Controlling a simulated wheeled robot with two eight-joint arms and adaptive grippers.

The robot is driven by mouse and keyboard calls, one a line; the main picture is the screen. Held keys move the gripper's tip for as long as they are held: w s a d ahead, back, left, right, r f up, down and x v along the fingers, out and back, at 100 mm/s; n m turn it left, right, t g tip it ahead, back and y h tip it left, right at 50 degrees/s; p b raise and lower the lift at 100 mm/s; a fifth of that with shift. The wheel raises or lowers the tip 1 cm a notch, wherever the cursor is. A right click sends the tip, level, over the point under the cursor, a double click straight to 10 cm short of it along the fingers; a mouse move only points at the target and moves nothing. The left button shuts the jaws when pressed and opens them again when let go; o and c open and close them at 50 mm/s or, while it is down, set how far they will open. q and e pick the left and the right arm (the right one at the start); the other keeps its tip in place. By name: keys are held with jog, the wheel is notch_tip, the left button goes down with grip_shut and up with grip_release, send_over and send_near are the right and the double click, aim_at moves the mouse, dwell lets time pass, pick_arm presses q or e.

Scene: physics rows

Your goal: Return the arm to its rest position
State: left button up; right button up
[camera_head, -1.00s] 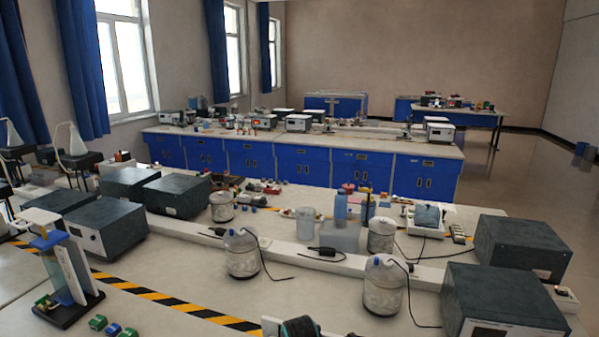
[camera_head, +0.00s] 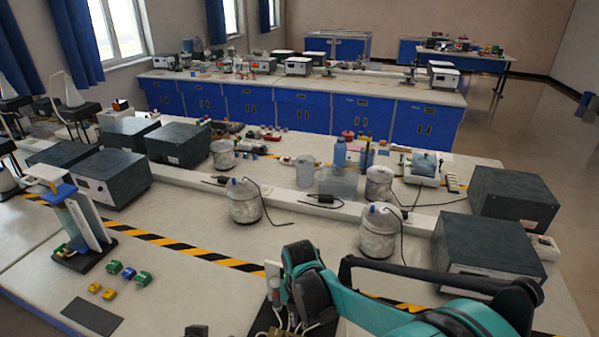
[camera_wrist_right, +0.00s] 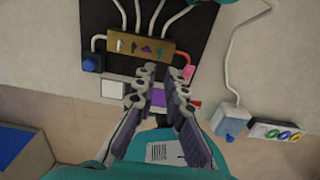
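My right arm (camera_head: 455,322), teal and black, comes in at the bottom right of the head view and reaches over the near bench. Its fingertips cannot be made out there. In the right wrist view my right gripper (camera_wrist_right: 164,80) points down over a black board (camera_wrist_right: 90,62). Its two grey fingers stand apart with a narrow gap and nothing clearly held between them. A brown block (camera_wrist_right: 140,48) with several cables lies on the board just beyond the fingertips. My left gripper is not in view.
The near bench (camera_head: 180,290) holds grey boxes (camera_head: 485,255), glass jars (camera_head: 379,232) and a blue-topped stand (camera_head: 78,222). Small coloured blocks (camera_head: 128,273) lie beside the stand. The striped tape (camera_head: 190,252) crosses the bench. The bench surface left of my arm is mostly clear.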

pick_arm(q)
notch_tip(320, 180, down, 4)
jog(key=b, duration=0.4)
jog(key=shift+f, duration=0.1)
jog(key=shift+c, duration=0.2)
pick_arm(e)
jog(key=s+d+r+m+t, duration=0.3)
jog(key=s+d+m, duration=0.3)
jog(key=m, duration=1)
jog(key=s+d+r+m+t, duration=0.4)
jog(key=s+d+m, duration=0.2)
jog(key=d+m, duration=0.6)
jog(key=m, duration=0.4)
jog(key=shift+r, duration=0.1)
